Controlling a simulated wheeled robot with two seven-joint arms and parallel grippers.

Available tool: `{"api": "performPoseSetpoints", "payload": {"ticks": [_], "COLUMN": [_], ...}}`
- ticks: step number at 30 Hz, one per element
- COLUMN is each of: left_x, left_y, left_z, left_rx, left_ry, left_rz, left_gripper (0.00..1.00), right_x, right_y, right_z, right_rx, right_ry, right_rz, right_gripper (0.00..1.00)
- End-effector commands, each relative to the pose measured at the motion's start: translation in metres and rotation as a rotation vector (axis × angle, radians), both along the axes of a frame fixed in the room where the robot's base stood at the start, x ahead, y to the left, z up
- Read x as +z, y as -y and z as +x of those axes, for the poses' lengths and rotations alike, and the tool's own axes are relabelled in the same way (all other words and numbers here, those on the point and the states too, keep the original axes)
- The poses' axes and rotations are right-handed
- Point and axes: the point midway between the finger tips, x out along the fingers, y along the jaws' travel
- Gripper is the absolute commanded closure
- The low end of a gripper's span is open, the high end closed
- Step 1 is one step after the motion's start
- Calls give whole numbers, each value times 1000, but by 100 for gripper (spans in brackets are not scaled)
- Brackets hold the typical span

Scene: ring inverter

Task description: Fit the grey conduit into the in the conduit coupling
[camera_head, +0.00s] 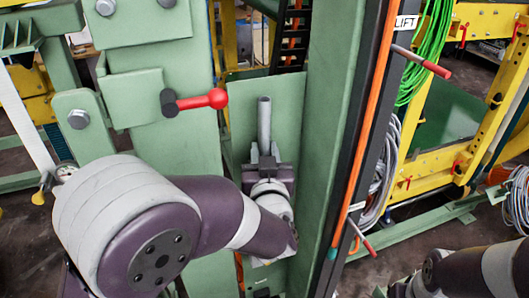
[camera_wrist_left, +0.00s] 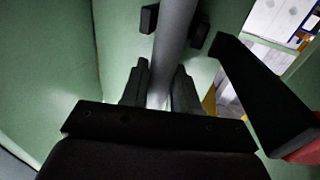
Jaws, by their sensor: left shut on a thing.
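The grey conduit (camera_head: 264,122) stands upright in front of a green panel in the head view. My left gripper (camera_head: 263,158) is shut around its lower part, and the conduit's top end sticks up free above the fingers. In the left wrist view the conduit (camera_wrist_left: 172,40) runs between the two dark fingers of my left gripper (camera_wrist_left: 162,82) and out of the top of the picture. I cannot clearly make out the conduit coupling in either view. My right gripper is out of view; only part of my right arm shows at the bottom right.
A lever with a red knob (camera_head: 217,98) sticks out left of the conduit. A green column and an orange strip (camera_head: 365,150) stand to the right. In the wrist view two small black blocks (camera_wrist_left: 149,18) flank the conduit, and a black bar (camera_wrist_left: 262,95) lies close on the right.

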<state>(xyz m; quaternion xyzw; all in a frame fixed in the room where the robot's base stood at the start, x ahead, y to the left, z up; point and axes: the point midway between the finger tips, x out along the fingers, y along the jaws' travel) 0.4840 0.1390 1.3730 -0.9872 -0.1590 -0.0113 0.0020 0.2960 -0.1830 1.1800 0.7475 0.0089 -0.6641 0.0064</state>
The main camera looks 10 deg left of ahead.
Motion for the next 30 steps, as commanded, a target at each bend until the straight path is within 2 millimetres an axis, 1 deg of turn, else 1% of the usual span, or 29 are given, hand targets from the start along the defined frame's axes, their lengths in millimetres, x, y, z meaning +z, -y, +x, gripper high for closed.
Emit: {"api": "performPoseSetpoints", "payload": {"ticks": [21,22,23,24,25,30], "left_x": [-19,-19,-18,-18,-19,-19], "left_y": [0,0,0,0,0,0], "left_z": [0,0,0,0,0,0], "left_rx": [0,0,0,0,0,0], "left_ry": [1,0,0,0,-1,-3], "left_rz": [0,0,0,0,0,0], "left_gripper": [100,67,57,44,40,40], "right_x": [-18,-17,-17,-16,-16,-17], "right_y": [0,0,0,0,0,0], "right_z": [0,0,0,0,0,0], "right_rx": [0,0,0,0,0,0], "right_ry": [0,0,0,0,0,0], "right_rz": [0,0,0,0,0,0], "right_gripper": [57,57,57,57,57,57]}}
